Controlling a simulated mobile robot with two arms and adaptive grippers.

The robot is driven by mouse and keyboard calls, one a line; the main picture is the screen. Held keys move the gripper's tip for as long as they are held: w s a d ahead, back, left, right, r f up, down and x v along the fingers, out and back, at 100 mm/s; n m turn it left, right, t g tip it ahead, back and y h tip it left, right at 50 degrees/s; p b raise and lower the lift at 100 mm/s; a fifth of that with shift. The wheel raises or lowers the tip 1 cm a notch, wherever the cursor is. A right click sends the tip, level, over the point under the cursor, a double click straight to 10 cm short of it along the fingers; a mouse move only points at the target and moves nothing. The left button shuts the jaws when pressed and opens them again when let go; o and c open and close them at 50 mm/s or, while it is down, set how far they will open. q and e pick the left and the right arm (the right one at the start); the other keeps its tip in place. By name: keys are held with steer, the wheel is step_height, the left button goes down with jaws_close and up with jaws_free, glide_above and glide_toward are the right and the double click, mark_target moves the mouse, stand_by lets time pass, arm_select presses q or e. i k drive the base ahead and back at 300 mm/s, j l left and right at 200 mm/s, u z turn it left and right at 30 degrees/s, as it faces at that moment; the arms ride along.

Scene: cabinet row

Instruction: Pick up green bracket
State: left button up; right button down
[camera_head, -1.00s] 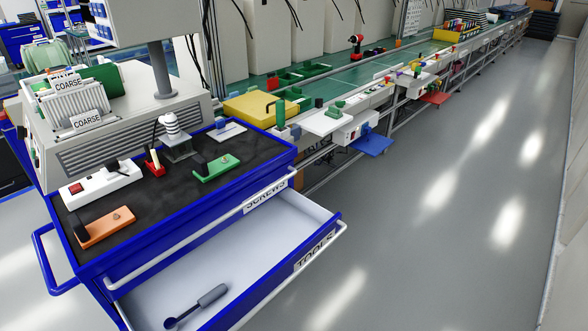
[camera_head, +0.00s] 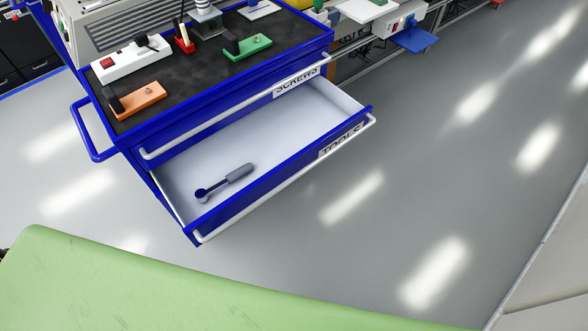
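The green bracket (camera_head: 257,48) lies on the black mat on top of the blue tool cart, near its front edge. It is a flat green piece with a dark block at its left end and a small light knob on top. Neither of my grippers is in view.
An orange piece (camera_head: 140,97) of similar shape lies left on the cart top (camera_head: 195,85), with a white power strip (camera_head: 130,62) behind it. The TOOLS drawer (camera_head: 290,127) is pulled out and holds a grey-handled tool (camera_head: 238,174). Grey floor (camera_head: 400,190) to the right is clear.

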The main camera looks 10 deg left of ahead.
mark_target(234, 50)
steer(key=i+j+u, duration=0.1)
steer(key=u, duration=0.25)
steer(key=i+u, duration=0.5)
steer(key=u, duration=0.2)
